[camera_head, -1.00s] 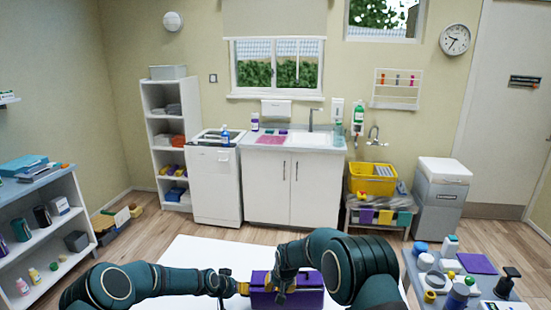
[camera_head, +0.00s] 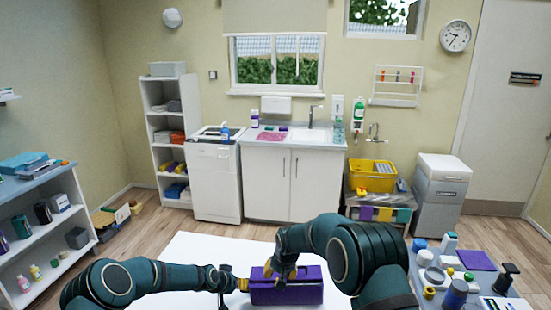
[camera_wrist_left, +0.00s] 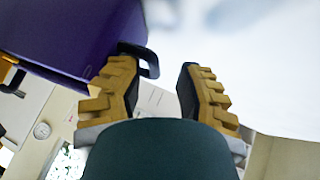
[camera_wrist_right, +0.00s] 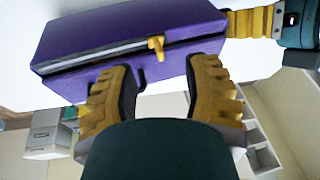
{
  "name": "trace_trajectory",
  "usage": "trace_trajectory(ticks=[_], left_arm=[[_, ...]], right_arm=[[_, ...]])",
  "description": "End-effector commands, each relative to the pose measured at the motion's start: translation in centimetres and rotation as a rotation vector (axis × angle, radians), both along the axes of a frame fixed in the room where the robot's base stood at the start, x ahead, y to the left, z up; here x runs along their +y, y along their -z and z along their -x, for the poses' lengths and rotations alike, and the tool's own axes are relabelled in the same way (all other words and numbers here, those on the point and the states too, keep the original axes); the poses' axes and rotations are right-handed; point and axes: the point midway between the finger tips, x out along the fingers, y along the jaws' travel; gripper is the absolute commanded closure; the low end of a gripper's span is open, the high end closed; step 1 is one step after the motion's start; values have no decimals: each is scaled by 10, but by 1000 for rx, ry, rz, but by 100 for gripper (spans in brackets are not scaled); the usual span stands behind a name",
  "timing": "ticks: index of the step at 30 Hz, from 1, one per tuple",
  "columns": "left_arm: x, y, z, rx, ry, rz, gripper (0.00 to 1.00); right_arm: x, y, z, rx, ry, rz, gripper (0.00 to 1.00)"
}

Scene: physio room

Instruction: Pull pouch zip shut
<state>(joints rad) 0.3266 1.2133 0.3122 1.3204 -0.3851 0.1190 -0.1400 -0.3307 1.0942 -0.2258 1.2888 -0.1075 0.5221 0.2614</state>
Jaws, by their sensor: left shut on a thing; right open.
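The purple pouch (camera_head: 300,291) lies on a white tabletop. The right wrist view shows it close up (camera_wrist_right: 105,30), with a dark zip line along its side and a small yellow zip pull (camera_wrist_right: 156,45) near the middle. My right gripper (camera_head: 281,274) is open just at the pouch. Its spread fingers (camera_wrist_right: 160,72) lie either side of the pull, a little short of it. My left gripper (camera_head: 240,285) is shut on the pouch's end, where a black loop (camera_wrist_left: 150,62) shows by its fingers. My left gripper's fingers also show in the right wrist view (camera_wrist_right: 250,23).
The white tabletop (camera_head: 200,252) is clear around the pouch. A side table at right holds several bottles, jars and a purple cloth (camera_head: 477,259). A shelf unit (camera_head: 35,215) stands at left. A white cabinet with a sink (camera_head: 292,185) is against the back wall.

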Motion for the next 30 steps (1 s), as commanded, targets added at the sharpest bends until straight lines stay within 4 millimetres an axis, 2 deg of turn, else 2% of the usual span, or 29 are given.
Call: trace_trajectory(ticks=[1, 15, 25, 26, 30], left_arm=[[2, 18, 10, 31, 9, -9, 89], [2, 18, 10, 31, 9, -9, 91], [2, 18, 11, 31, 9, -9, 91], [2, 18, 11, 31, 9, -9, 61], [1, 18, 11, 30, 10, -9, 61]], right_arm=[[0, -3, 0, -2, 0, 0, 52], [0, -35, 0, 0, 0, 0, 52], [0, -39, 0, 0, 0, 0, 52], [0, -39, 0, 0, 0, 0, 52], [0, -39, 0, 0, 0, 0, 52]])
